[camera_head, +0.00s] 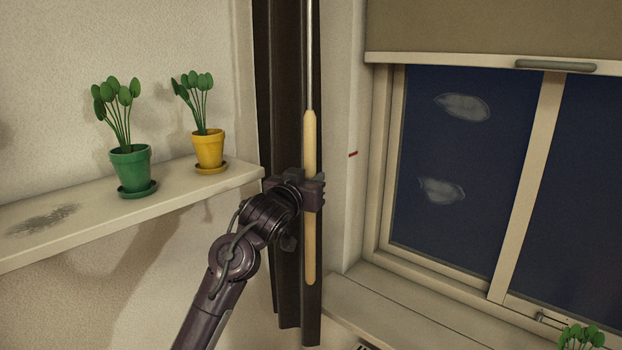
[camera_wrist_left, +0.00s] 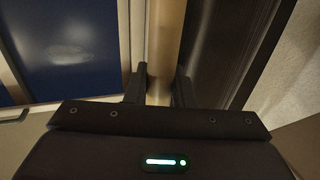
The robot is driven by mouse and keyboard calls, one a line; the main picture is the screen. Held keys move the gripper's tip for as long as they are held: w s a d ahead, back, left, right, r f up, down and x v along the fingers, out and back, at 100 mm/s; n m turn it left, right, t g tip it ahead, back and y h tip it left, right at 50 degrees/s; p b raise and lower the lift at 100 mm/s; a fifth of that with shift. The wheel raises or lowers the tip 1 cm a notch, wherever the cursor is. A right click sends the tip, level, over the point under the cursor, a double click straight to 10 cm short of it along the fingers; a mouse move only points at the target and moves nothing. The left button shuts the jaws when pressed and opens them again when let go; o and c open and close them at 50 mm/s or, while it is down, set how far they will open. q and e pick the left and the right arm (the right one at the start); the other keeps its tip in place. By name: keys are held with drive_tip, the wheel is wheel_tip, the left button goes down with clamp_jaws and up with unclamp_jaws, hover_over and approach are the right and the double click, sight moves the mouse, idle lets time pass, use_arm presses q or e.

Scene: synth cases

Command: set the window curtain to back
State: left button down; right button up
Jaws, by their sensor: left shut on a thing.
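A dark brown curtain (camera_head: 284,110) hangs bunched in narrow folds at the left side of the window (camera_head: 450,170). A wand with a pale wooden handle (camera_head: 310,245) and a thin metal rod above hangs upright in front of it. My left gripper (camera_head: 314,192) is shut on the wooden handle, around its middle. In the left wrist view the handle (camera_wrist_left: 165,50) stands between the two fingers (camera_wrist_left: 160,88), with the dark curtain (camera_wrist_left: 225,50) to its right. The curtain's top is out of view. My right gripper is not in view.
A beige blind (camera_head: 490,25) with a grey-handled bottom bar covers the window's top. A shelf (camera_head: 100,222) at left holds a green pot (camera_head: 131,170) and a yellow pot (camera_head: 208,150) with plants, close to my left arm. Another plant (camera_head: 582,337) shows at bottom right.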

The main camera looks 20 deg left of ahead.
use_arm(q)
drive_tip(key=shift+a+r, duration=0.1)
drive_tip(key=shift+a, duration=0.05)
drive_tip(key=c, duration=1.6)
unclamp_jaws()
drive_tip(key=o, duration=0.3)
drive_tip(key=shift+a, duration=0.2)
drive_tip(key=shift+d, duration=0.1)
drive_tip(key=s+b, duration=0.1)
drive_tip(key=s, duration=0.3)
drive_tip(key=s+b, duration=0.1)
drive_tip(key=s, duration=0.2)
drive_tip(key=shift+s+a+b, duration=0.2)
drive_tip(key=shift+s+b, duration=0.15)
